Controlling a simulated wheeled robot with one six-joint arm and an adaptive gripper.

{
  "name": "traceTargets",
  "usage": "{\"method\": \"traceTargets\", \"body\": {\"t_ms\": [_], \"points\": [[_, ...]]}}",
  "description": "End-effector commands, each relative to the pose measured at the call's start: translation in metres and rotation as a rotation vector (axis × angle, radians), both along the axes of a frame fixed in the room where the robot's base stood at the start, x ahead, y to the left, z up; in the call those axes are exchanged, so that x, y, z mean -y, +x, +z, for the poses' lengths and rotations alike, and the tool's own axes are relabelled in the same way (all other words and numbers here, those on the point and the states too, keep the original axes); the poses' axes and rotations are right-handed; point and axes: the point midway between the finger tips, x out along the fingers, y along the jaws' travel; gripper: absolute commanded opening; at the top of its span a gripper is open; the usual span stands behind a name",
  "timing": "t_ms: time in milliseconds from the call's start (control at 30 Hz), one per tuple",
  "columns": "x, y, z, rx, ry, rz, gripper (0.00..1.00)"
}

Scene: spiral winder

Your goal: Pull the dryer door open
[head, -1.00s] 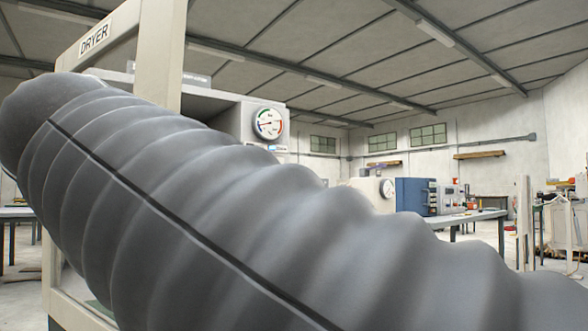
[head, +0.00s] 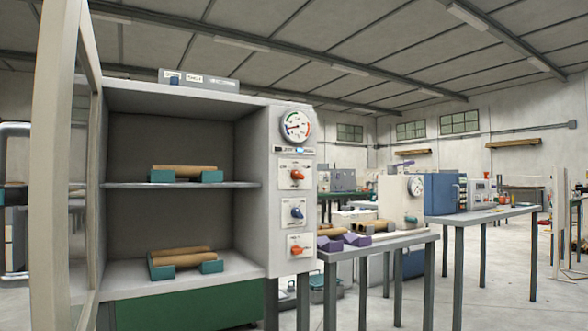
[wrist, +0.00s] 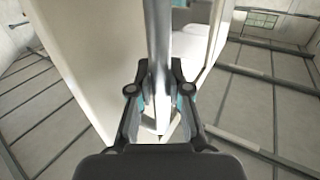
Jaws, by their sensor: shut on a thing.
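The dryer (head: 262,115) is a light grey cabinet with two open levels, in the left half of the head view. Its cream-framed door (head: 52,170) stands swung open at the left, seen nearly edge-on, with a glazed middle. The cabinet front is uncovered. In the wrist view my gripper (wrist: 159,88) is shut on the grey bar handle (wrist: 158,32), with a finger on each side of it. The pale door panel (wrist: 95,50) lies behind the handle. My gripper does not show in the head view.
A dryer shelf (head: 190,185) holds rolls in teal cradles. Knobs and a gauge (head: 296,126) are on the cabinet's right side. Worktables (head: 400,240) with a blue machine (head: 440,193) stand to the right. Floor shows at the lower right.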

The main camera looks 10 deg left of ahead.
Motion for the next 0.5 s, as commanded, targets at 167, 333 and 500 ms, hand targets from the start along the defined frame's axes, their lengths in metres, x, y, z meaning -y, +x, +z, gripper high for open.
{"method": "traceTargets", "body": {"t_ms": [167,333,500], "points": [[-0.019,-0.012,0.006,0.005,-0.001,-0.043,0.00],[-0.027,-0.021,0.004,0.007,0.003,-0.064,0.00],[-0.030,-0.026,0.002,0.009,0.004,-0.073,0.00]]}}
